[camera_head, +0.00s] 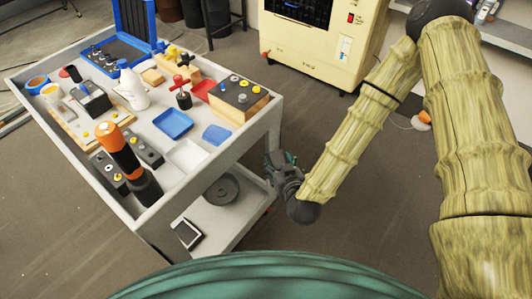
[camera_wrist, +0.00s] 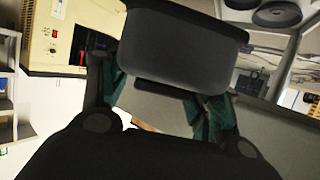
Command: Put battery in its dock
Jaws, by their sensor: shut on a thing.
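My gripper (camera_head: 284,166) hangs beside the right edge of the cart, low and apart from it. In the wrist view its two teal-padded fingers are closed on a dark grey block (camera_wrist: 180,45), which looks like the battery. The block hides much of what lies beyond it. In the head view the block is small and hard to tell from the gripper. Which thing is the dock I cannot tell for certain; a black unit (camera_head: 147,147) and another dark unit (camera_head: 105,172) with yellow parts stand on the cart beside an upright orange and black tool (camera_head: 122,152).
The grey cart (camera_head: 262,125) is crowded with blue trays (camera_head: 173,123), a white bottle (camera_head: 131,87), a wooden-sided box (camera_head: 239,97) and an open blue case (camera_head: 134,22). Its lower shelf holds a black disc (camera_head: 221,188). A cream machine (camera_head: 318,47) stands behind; floor between is clear.

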